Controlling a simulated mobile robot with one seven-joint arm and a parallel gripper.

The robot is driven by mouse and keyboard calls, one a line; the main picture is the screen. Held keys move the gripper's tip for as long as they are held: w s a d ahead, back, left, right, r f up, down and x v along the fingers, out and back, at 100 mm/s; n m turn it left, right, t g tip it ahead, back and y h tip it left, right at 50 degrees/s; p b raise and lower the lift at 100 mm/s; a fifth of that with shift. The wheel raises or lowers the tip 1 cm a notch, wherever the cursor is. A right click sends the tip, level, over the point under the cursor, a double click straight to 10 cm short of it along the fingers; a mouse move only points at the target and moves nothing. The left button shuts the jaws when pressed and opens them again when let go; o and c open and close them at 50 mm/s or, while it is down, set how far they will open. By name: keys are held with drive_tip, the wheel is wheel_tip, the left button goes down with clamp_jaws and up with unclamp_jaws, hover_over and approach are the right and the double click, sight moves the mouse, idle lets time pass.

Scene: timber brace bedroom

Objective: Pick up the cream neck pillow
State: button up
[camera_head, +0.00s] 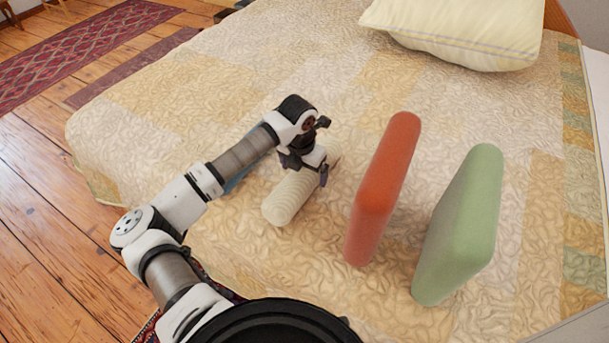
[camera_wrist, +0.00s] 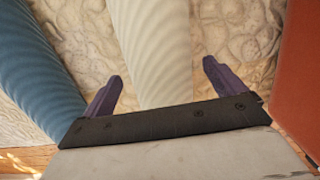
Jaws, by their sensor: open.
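The cream neck pillow (camera_head: 287,199) is a ribbed roll lying on the bed, partly hidden by my arm in the head view. In the wrist view the cream pillow (camera_wrist: 153,50) runs down between the two purple fingers, and its lower end is hidden behind my gripper's body. My gripper (camera_wrist: 160,82) is open, with one finger to each side of the pillow.
A blue ribbed roll (camera_wrist: 35,70) lies left of the cream one, mostly hidden in the head view. An orange cushion (camera_head: 382,190) and a green cushion (camera_head: 458,225) stand upright to the right. A yellow pillow (camera_head: 455,30) lies at the back of the quilted bed (camera_head: 260,65).

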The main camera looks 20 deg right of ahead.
sight(304, 169)
drive_tip(key=shift+w+d+f, duration=0.15)
drive_tip(key=shift+f, duration=1.4)
drive_tip(key=shift+c, duration=0.4)
drive_tip(key=c, duration=1.2)
